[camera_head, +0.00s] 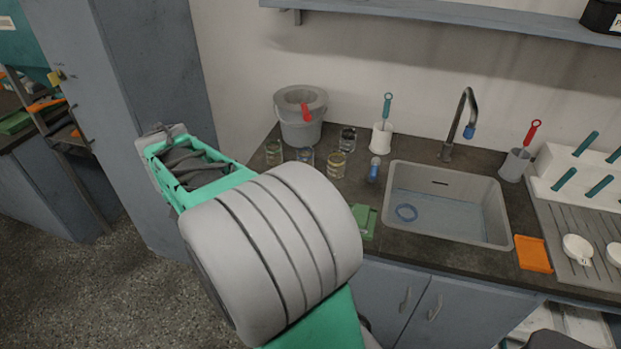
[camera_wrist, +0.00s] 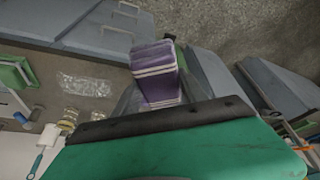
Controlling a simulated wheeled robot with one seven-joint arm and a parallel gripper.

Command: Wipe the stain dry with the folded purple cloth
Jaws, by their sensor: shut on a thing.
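The folded purple cloth (camera_wrist: 155,72), with pale bands across it, is in the wrist view just beyond the gripper body. My gripper (camera_wrist: 158,90) is shut on it. The stain (camera_wrist: 85,84) shows in the wrist view as a clear, shiny wet patch on the dark counter, left of the cloth. The cloth appears apart from the stain, over the area near the counter's edge. In the head view my arm covers the left front of the counter, and neither the cloth nor the stain can be seen there.
The dark counter (camera_head: 385,237) holds several glass beakers, a grey bucket (camera_head: 301,128), a brush in a white holder (camera_head: 381,140), a blue-capped bottle (camera_head: 374,170) and a green item (camera_head: 364,220). A sink (camera_head: 447,220) lies right of them. A tall grey cabinet (camera_head: 165,70) stands left.

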